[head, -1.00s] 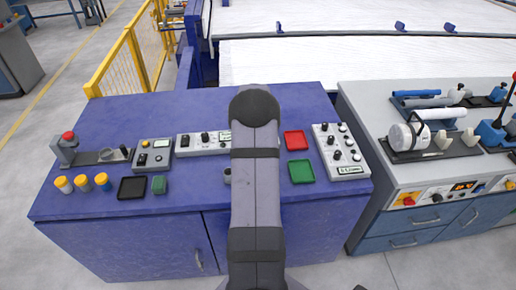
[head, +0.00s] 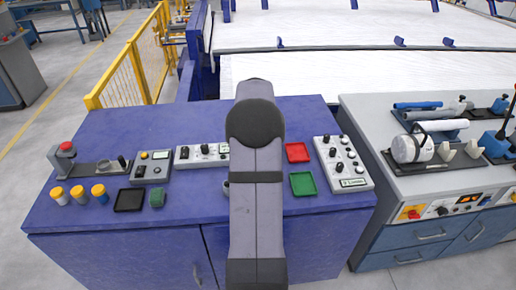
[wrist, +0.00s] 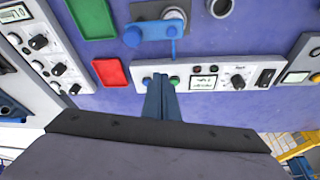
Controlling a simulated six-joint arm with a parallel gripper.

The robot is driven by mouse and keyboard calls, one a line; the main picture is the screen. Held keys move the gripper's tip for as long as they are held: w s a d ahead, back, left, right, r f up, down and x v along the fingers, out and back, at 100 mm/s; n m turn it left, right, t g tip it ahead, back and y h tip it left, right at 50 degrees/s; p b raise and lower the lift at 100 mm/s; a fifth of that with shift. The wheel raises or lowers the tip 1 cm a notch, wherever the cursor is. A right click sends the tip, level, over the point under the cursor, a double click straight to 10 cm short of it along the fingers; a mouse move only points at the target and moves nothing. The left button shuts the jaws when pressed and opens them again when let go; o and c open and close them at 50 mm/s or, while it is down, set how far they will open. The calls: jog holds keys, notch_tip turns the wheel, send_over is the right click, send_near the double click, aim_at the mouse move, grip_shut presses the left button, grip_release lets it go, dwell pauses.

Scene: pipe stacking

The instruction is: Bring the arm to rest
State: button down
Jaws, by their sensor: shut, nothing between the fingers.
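My arm (head: 256,195) stands in the middle of the head view, in front of the blue bench (head: 120,225). It hides my gripper and the centre of the bench there. In the wrist view my gripper (wrist: 161,95) is shut, with its fingers together and nothing between them. Its tips appear over the edge of a white control panel (wrist: 210,78). Beyond them is a blue part with a rounded end (wrist: 133,37) beside a grey cylinder (wrist: 175,16). I cannot tell how these two are joined.
A red tray (head: 297,152) and a green tray (head: 303,183) lie right of my arm beside a knobbed panel (head: 343,163). Yellow-capped jars (head: 78,194) and a black tray (head: 129,200) are at left. A grey bench (head: 400,195) with pipes is at right.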

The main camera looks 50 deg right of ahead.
jog(key=shift+s+a+r, duration=0.1)
jog(key=shift+a+r, duration=0.05)
jog(key=shift+r, duration=0.35)
jog(key=s+a+f+n+g+y, duration=0.1)
jog(key=s+a+f+y, duration=0.1)
jog(key=s+a+f, duration=0.45)
jog(key=s+a+f+n+g+y, duration=0.1)
jog(key=s+a+f, duration=0.25)
jog(key=a, duration=0.55)
jog(key=s+a+r+n+g, duration=0.1)
jog(key=s+a+n, duration=0.2)
jog(key=a, duration=0.8)
jog(key=s+a+r+n+g, duration=0.15)
jog(key=s+a, duration=0.25)
jog(key=a, duration=0.7)
jog(key=w+a+r+n+t, duration=0.2)
jog(key=w+a+n, duration=0.1)
jog(key=a+n, duration=0.2)
jog(key=shift+w+a+r, duration=0.25)
jog(key=shift+a+r, duration=0.05)
jog(key=shift+a, duration=0.85)
